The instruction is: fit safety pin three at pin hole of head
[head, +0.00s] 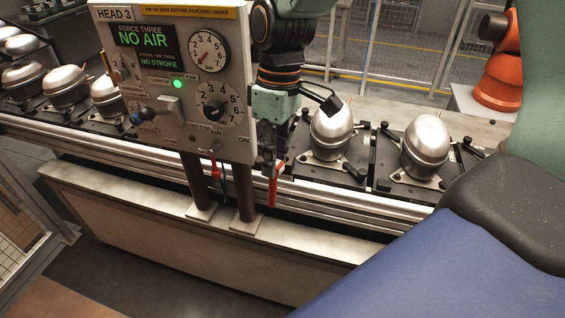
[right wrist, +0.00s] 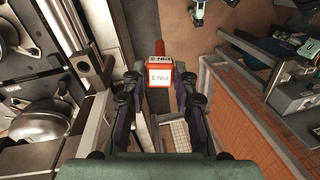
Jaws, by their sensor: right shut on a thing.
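The head is a grey control panel (head: 178,100) marked HEAD 3, standing on two dark posts. My right gripper (head: 268,150) is just right of the panel's lower right edge, pointing down. It is shut on red safety pin three (head: 273,190), which hangs below the fingers. In the right wrist view the pin's red block (right wrist: 160,77) reads PIN 3 and sits between the fingertips (right wrist: 160,92). The pin is apart from the panel in the head view. I cannot make out the pin hole. My left gripper is not in view.
The panel's display (head: 144,39) reads NO AIR and NO STROKE, with a green lamp (head: 178,84) below. A red lever (head: 215,165) hangs at its lower edge. Compressors (head: 425,145) stand on pallets along the conveyor (head: 340,194). An orange robot arm (head: 499,78) stands behind.

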